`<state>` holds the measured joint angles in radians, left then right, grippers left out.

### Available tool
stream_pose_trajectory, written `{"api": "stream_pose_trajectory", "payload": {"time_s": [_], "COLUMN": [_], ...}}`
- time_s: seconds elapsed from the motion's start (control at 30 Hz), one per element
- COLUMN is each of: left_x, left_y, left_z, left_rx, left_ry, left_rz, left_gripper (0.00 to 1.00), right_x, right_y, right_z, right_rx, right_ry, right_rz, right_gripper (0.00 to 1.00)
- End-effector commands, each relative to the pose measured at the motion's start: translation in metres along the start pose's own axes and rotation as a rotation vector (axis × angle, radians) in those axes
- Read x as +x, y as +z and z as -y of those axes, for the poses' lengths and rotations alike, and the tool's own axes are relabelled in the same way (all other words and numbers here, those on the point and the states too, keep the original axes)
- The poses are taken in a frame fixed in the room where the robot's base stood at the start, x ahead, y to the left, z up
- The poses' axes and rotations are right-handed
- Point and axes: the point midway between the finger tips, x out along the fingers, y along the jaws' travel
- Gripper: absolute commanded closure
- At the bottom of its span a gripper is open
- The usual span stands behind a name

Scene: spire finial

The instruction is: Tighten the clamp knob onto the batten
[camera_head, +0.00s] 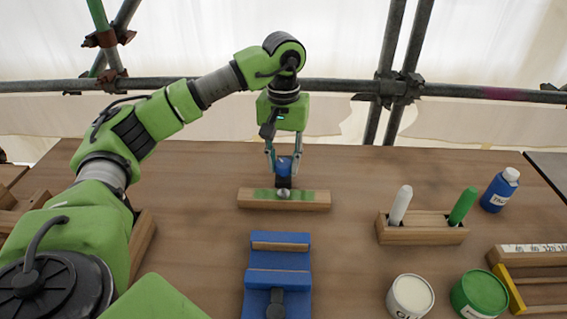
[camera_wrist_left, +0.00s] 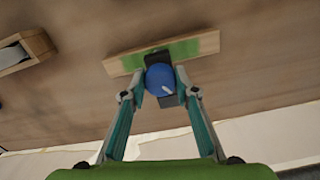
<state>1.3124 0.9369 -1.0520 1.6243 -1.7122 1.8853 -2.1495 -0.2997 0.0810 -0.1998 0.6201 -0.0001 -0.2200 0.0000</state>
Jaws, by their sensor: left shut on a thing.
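The batten (camera_head: 252,200) is a short wooden strip with a green patch along its top, lying on the table in the head view. It also shows in the left wrist view (camera_wrist_left: 122,66). A dark clamp body stands against the batten's middle, with the blue clamp knob (camera_head: 284,165) on it. The knob shows a pale mark in the left wrist view (camera_wrist_left: 159,79). My left gripper (camera_head: 284,161) comes down from above and is shut on the knob, one finger on either side; it also shows in the wrist view (camera_wrist_left: 160,92). My right gripper is not in view.
A blue fixture (camera_head: 277,272) lies in front of the batten. To the right are a wooden marker holder (camera_head: 420,236), a blue bottle (camera_head: 499,190), a white pot (camera_head: 410,298) and a green pot (camera_head: 480,297). Scaffold poles stand behind the table.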

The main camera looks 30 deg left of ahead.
Motion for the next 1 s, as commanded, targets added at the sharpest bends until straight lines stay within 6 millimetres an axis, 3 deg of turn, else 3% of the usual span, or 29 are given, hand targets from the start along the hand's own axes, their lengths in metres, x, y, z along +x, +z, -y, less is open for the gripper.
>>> {"api": "stream_pose_trajectory", "payload": {"time_s": [0.4,0.97,1.0], "left_x": [-0.0037,-0.0043,-0.0044], "left_y": [-0.0027,-0.0031,-0.0031], "left_z": [0.0006,0.0006,0.0005], "left_rx": [0.184,0.208,0.208], "left_ry": [0.003,0.003,0.003], "left_rz": [-0.011,-0.013,-0.013], "left_gripper": [0.93,0.93,0.62], "right_x": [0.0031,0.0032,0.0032], "right_y": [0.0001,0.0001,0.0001], "right_z": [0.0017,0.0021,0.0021], "right_rx": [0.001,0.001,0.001], "right_ry": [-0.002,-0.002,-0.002], "right_rz": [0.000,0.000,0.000], "right_gripper": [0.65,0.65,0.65]}}
